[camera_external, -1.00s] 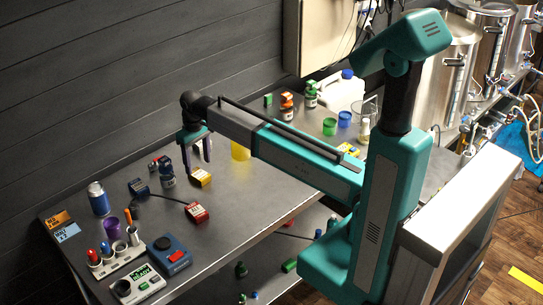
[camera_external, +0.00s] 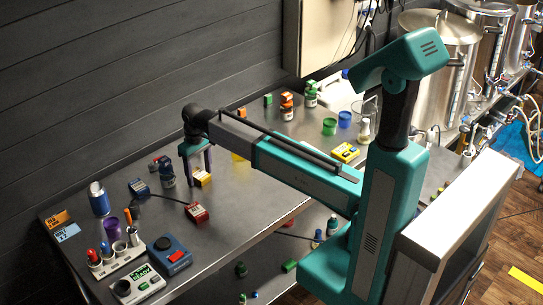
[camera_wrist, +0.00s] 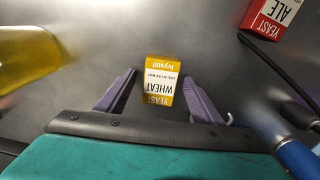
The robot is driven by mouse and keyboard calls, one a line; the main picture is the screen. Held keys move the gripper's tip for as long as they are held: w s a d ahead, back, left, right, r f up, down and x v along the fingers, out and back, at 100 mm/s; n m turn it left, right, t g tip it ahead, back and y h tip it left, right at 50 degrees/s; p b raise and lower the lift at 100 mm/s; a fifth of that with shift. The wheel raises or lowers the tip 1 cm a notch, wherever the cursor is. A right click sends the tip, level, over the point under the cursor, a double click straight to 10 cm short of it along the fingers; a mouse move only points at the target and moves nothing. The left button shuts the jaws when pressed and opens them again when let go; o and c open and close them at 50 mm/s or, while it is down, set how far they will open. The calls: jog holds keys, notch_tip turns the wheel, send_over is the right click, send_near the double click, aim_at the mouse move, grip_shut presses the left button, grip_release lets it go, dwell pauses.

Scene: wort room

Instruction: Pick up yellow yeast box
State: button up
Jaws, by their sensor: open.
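The yellow yeast box (camera_external: 202,179) lies on the metal table, partly hidden behind my gripper in the external view. In the wrist view the yellow yeast box (camera_wrist: 161,80) has a white label reading "YEAST WHEAT", upside down. My gripper (camera_external: 197,172) points down at the box. In the wrist view the purple fingers of my gripper (camera_wrist: 163,92) are open, one on each side of the box, with gaps between. The exact height of the fingertips over the table cannot be told.
A red yeast box (camera_external: 196,213) labelled ALE lies nearby, with a dark cable beside it. A yellow cup (camera_wrist: 25,55) stands on the other side.

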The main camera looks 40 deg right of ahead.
aim_at(200, 175)
jog(key=c, duration=1.1)
jog(key=shift+r, duration=0.1)
jog(key=shift+r+b, duration=0.75)
jog(key=shift+r, duration=0.75)
jog(key=shift+s+r, duration=0.15)
jog(key=shift+s, duration=0.15)
jog(key=s+b, duration=0.1)
jog(key=s, duration=0.4)
jog(key=s+d+r+b, duration=0.1)
jog(key=s, duration=0.4)
jog(key=s+d+b, duration=0.1)
jog(key=s, duration=0.4)
jog(key=shift+s+d+r+b, duration=0.1)
jog(key=shift+d+r+b, duration=0.2)
jog(key=shift+b, duration=0.1)
